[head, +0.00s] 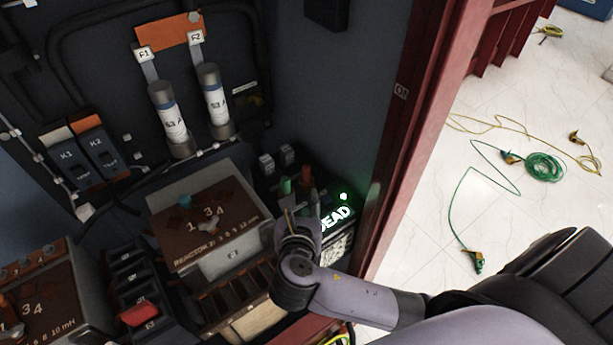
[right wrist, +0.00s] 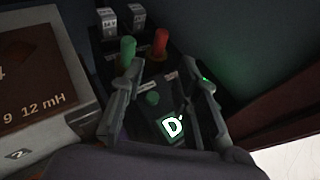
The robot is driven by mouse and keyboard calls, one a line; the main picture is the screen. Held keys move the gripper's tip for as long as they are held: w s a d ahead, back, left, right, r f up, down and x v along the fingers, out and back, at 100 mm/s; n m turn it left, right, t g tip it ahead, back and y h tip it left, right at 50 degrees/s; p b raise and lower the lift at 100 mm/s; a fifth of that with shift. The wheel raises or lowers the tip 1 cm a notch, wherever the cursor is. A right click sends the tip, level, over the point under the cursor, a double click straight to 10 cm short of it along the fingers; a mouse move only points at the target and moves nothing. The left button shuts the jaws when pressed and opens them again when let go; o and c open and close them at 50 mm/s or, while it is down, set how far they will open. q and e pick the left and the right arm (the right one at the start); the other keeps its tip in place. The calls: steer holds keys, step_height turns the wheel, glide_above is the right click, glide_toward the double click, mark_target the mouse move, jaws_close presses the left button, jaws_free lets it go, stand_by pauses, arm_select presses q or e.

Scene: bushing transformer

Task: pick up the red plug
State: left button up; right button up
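The red plug (head: 306,174) stands upright beside a green plug (head: 285,186) on a dark box low in the cabinet. In the right wrist view the red plug (right wrist: 160,43) is at the upper middle, just right of the green plug (right wrist: 128,48). My right gripper (head: 300,208) is just in front of the plugs in the head view. In the right wrist view my right gripper (right wrist: 168,84) has its fingers spread apart with nothing between them. The lower part of the red plug is hard to see. My left gripper is not in view.
A lit "DEAD" sign (head: 337,218) is right of the gripper. A reactor box (head: 232,262) stands at left, and two white-labelled blocks (right wrist: 108,25) are behind the plugs. The red cabinet frame (head: 405,130) borders the right side. Cables (head: 545,166) lie on the floor outside.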

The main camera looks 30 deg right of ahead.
mark_target(306, 173)
steer(key=x, duration=1.5)
steer(key=shift+d+f, duration=0.1)
steer(key=shift+c, duration=0.6)
jaws_close()
